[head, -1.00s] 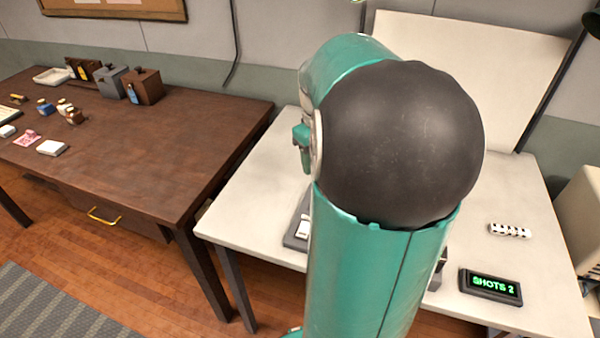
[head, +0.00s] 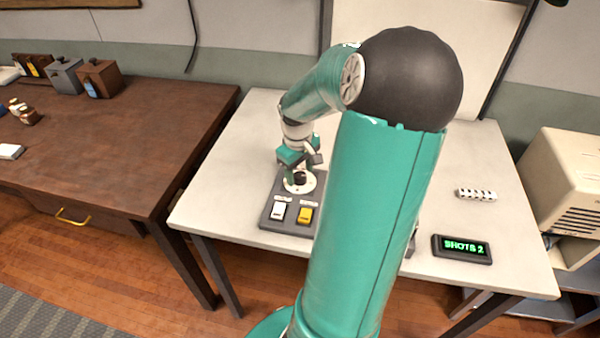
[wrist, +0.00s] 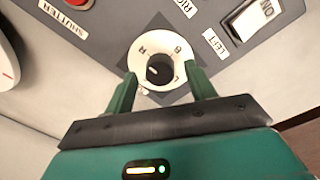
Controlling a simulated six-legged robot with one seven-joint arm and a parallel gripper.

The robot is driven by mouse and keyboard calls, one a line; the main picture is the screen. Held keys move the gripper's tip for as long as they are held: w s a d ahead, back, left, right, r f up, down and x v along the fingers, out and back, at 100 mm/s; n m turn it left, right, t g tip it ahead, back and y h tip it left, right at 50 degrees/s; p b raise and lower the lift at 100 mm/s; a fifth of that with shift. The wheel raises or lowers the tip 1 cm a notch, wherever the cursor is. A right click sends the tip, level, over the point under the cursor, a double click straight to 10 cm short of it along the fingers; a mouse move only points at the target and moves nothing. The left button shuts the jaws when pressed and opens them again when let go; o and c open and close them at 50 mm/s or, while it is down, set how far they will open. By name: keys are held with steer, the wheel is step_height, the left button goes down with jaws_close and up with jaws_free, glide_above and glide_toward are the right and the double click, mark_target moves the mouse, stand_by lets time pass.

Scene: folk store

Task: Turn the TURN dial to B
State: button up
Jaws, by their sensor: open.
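The dial is a black knob (wrist: 160,69) on a round white plate (wrist: 147,48) with letters around its rim. One letter at the upper right looks like B; the others are hard to read. A pale mark on the knob seems to lie toward its left side, not clearly at the B. My gripper (wrist: 161,74) is open, with one green finger on each side of the knob; I cannot tell whether they touch it. In the head view my gripper (head: 301,158) is directly above the dial plate (head: 299,184), and the plate is partly hidden by it.
A red SHUTTER button (wrist: 80,3) is near the dial. A display (head: 462,249) reads SHOTS 2. My arm hides the panel's right part.

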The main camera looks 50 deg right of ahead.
steer(key=shift+f, duration=0.55)
steer(key=shift+c, duration=0.2)
steer(key=c, duration=0.9)
